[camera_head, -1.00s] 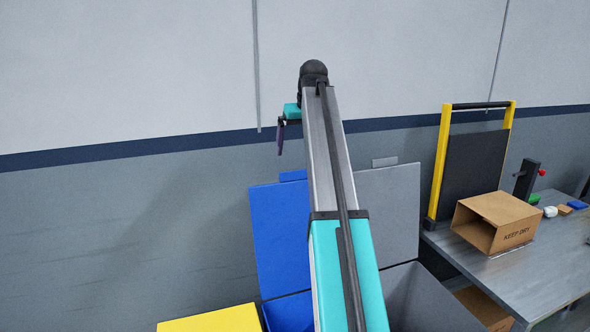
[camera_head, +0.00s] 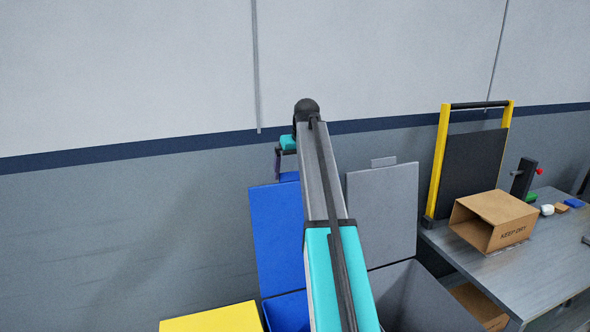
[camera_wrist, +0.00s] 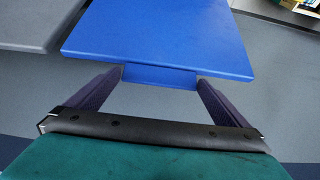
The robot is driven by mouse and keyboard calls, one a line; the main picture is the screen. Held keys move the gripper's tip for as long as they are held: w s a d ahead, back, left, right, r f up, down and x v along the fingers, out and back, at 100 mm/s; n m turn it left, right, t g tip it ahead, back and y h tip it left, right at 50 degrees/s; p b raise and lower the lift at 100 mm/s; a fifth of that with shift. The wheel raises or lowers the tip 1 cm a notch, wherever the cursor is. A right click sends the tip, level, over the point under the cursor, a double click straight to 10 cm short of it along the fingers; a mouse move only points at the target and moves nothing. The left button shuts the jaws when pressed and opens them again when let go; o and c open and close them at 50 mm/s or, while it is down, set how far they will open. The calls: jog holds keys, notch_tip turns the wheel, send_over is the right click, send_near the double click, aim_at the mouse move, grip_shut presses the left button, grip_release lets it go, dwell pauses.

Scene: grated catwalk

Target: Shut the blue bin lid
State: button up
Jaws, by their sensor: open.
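The blue bin lid (camera_head: 278,240) stands raised, close to upright, above the blue bin (camera_head: 288,312) in the head view. The wrist view shows the blue lid (camera_wrist: 160,35) with a tab (camera_wrist: 160,76) on its near edge. My gripper (camera_wrist: 160,80) is open, its two fingers spread to either side of that tab. I cannot tell whether they touch it. In the head view my gripper (camera_head: 278,165) hangs at the lid's top edge. My arm hides part of the lid's right side and the bin.
A grey bin (camera_head: 425,300) with its grey lid (camera_head: 382,215) raised stands to the right. A yellow lid (camera_head: 212,320) is at the lower left. A table (camera_head: 515,265) at the right holds a cardboard box (camera_head: 494,222). A wall (camera_head: 130,70) stands behind.

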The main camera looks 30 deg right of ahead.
jog(key=shift+w+f, duration=0.1)
jog(key=shift+f, duration=0.05)
jog(key=c, duration=0.9)
jog(key=shift+a, duration=0.15)
jog(key=c, duration=0.3)
